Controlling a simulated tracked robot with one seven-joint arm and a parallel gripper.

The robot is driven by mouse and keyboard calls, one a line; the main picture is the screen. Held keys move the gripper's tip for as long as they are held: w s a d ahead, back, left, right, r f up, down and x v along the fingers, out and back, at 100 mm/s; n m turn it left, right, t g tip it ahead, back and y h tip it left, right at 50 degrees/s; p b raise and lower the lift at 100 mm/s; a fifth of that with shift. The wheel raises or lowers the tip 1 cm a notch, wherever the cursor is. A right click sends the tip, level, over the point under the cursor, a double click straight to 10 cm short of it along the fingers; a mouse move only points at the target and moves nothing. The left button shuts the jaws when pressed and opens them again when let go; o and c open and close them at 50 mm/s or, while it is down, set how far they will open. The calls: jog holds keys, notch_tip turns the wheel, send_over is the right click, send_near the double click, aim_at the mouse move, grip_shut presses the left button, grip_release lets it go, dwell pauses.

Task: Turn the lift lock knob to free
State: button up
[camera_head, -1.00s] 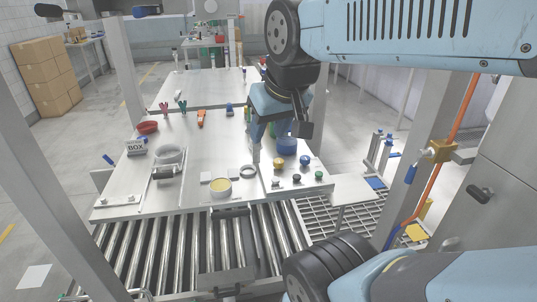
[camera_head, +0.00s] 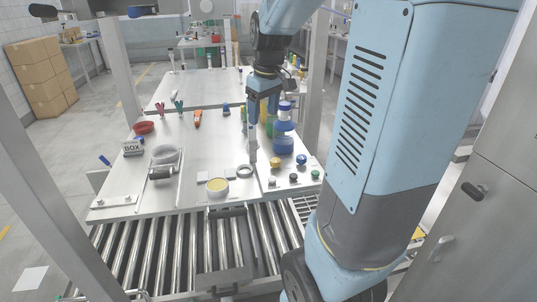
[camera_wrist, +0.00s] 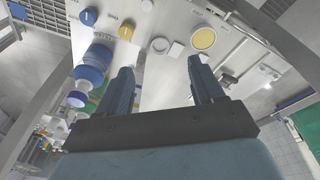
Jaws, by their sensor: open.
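A sloped control panel (camera_head: 290,182) at the right front of the steel table carries a yellow knob (camera_head: 275,162), a blue knob (camera_head: 302,160) and several small dark and green buttons. In the wrist view the blue knob (camera_wrist: 88,16) and yellow knob (camera_wrist: 126,30) have pale pointer marks. Their labels are too small to read, so I cannot tell which is the lift lock knob. My gripper (camera_head: 262,112) is above the table behind the panel. In the wrist view my gripper (camera_wrist: 163,62) is open, its fingers wide apart with nothing between them, and apart from the knobs.
A blue cylindrical container (camera_head: 283,143) stands close to my gripper, just behind the panel. A yellow-topped round dish (camera_head: 217,189) and a grey ring (camera_head: 245,171) lie left of the panel. A roller conveyor (camera_head: 165,245) runs in front. The table's middle is mostly clear.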

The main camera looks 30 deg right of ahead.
jog(key=n+g, duration=0.2)
send_over(276, 160)
notch_tip(276, 160, down, 9)
notch_tip(276, 160, down, 14)
jog(key=shift+a+f, duration=0.1)
